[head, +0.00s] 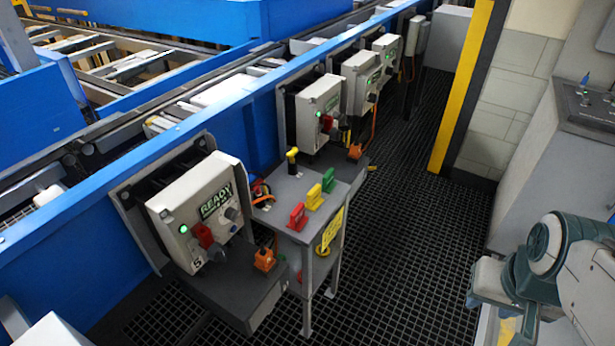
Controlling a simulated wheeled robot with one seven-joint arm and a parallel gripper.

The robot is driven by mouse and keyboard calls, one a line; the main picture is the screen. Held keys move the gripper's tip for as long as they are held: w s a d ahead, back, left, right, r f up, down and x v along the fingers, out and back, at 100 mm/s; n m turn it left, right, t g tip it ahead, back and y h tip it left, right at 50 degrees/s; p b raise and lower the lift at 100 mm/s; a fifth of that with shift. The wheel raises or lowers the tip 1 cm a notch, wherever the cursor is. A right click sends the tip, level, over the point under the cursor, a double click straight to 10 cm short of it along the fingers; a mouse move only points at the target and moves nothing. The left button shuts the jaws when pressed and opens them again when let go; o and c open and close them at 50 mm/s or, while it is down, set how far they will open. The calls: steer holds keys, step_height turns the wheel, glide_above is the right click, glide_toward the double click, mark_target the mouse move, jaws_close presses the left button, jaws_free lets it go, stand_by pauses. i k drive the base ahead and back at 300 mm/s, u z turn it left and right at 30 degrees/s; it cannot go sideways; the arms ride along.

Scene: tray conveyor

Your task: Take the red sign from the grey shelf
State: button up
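The grey shelf (318,195) is a small stand on legs beside the blue conveyor, near the middle of the head view. The red sign (298,217) stands upright on its top, at the near end of a row with a yellow and a green sign. Nothing touches it from my side. Part of my teal and white arm shows at the lower right, well apart from the shelf. I cannot make out my gripper's fingers in this view.
The yellow sign (314,197) and green sign (328,181) stand close behind the red one. A control box reading READY (196,214) is left of the shelf. A yellow-black post (461,85) stands farther back. The dark grid floor (400,240) right of the shelf is clear.

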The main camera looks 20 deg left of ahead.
mark_target(298, 219)
steer(key=u, duration=0.75)
steer(key=i, duration=0.75)
steer(key=u, duration=1.05)
steer(key=i, duration=0.2)
steer(key=u, duration=0.25)
